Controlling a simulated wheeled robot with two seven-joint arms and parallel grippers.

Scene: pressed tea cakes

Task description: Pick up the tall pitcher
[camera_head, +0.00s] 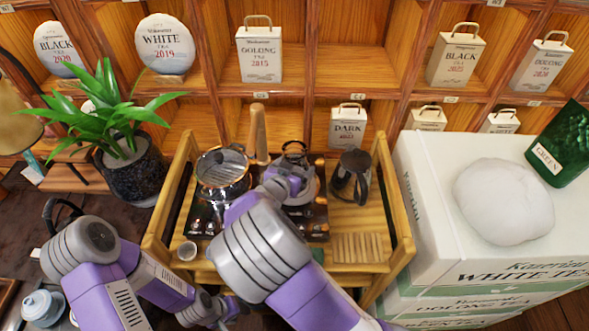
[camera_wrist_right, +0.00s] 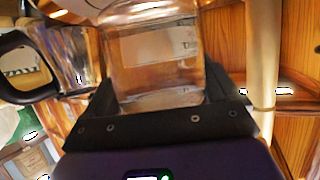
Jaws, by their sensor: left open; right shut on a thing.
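A clear glass vessel (camera_wrist_right: 155,60) stands between the dark fingers of my right gripper (camera_wrist_right: 155,105), which is shut on it. In the head view this vessel (camera_head: 295,158) is at the middle back of the wooden stand, mostly hidden by my right arm and gripper (camera_head: 288,183). I cannot tell whether it is lifted or is the tall pitcher. A glass pitcher with a black handle (camera_head: 350,176) stands apart to its right; it also shows in the right wrist view (camera_wrist_right: 70,55). My left gripper (camera_head: 218,313) is open and low at the front, away from both.
The wooden stand (camera_head: 402,215) has raised side rails. A glass pot (camera_head: 222,170) stands at its left and a small cup (camera_head: 187,251) at its front left. A potted plant (camera_head: 130,160) is left of it; stacked white boxes (camera_head: 430,225) are on the right.

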